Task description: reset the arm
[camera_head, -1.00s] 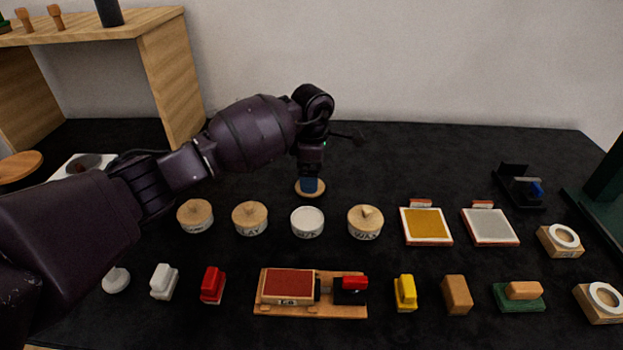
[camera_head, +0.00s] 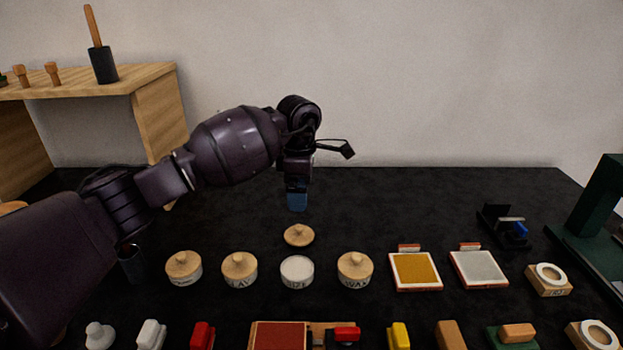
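My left arm reaches in from the left, and its gripper (camera_head: 297,197) points down over the black table, with blue fingertips. It hangs a little above a round wooden lid with a knob (camera_head: 299,236). There is a visible gap between fingertips and lid, and nothing shows in the gripper. I cannot tell whether its fingers are apart or together from this side. The lid lies on the table behind an open white jar (camera_head: 297,272). My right gripper is not in view.
Lidded jars (camera_head: 239,268) flank the open jar. A yellow pad (camera_head: 415,270) and a grey pad (camera_head: 478,268) lie to the right. Several stamps and blocks line the front edge. A dark green stand (camera_head: 598,205) is at far right. The table behind the lid is clear.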

